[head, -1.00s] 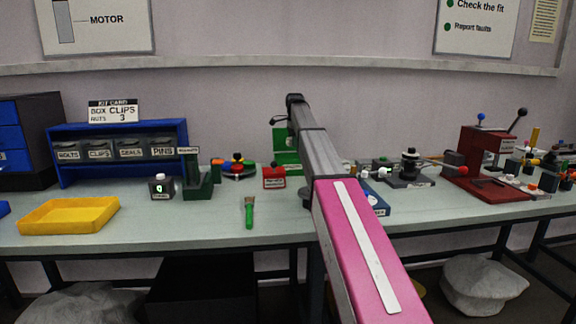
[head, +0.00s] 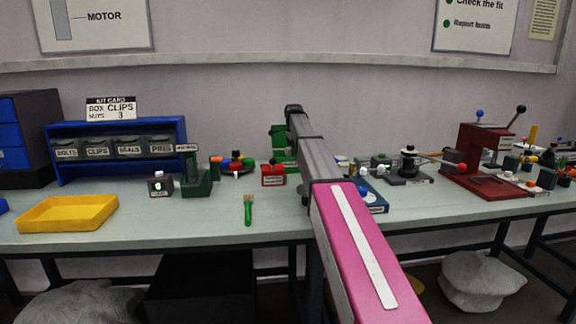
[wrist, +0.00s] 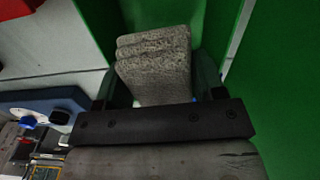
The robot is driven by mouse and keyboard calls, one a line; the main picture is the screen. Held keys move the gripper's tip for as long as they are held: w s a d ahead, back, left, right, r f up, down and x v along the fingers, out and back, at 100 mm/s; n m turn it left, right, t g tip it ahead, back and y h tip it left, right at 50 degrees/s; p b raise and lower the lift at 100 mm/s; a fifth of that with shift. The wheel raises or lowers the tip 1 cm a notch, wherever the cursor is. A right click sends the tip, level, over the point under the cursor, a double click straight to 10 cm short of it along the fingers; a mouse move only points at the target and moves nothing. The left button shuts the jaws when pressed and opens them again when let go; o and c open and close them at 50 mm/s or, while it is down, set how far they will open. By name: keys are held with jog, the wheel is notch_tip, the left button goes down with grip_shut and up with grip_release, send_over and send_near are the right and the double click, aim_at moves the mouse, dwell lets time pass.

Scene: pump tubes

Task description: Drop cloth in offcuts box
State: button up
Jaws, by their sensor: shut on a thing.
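A grey folded cloth (wrist: 155,62) stands between the fingers of my gripper (wrist: 158,88) in the wrist view. The gripper is shut on it. Green walls (wrist: 280,110) rise beyond and to the right of the cloth. In the head view a green fixture or box (head: 281,140) stands at the back of the bench, partly hidden by my arm. My gripper and the cloth are hidden in the head view. I cannot read any offcuts label, so I cannot tell which container is the offcuts box.
A small red labelled box (head: 273,175) stands left of my arm. A yellow tray (head: 66,213) and a green-handled brush (head: 248,210) lie on the bench (head: 170,225). A blue fixture (head: 372,198) and a red press (head: 480,160) stand to the right.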

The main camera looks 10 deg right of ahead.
jog(key=o, duration=1)
jog(key=shift+o, duration=0.2)
jog(key=shift+s, duration=0.1)
jog(key=r, duration=1)
jog(key=shift+w+r, duration=0.2)
jog(key=shift+r, duration=0.2)
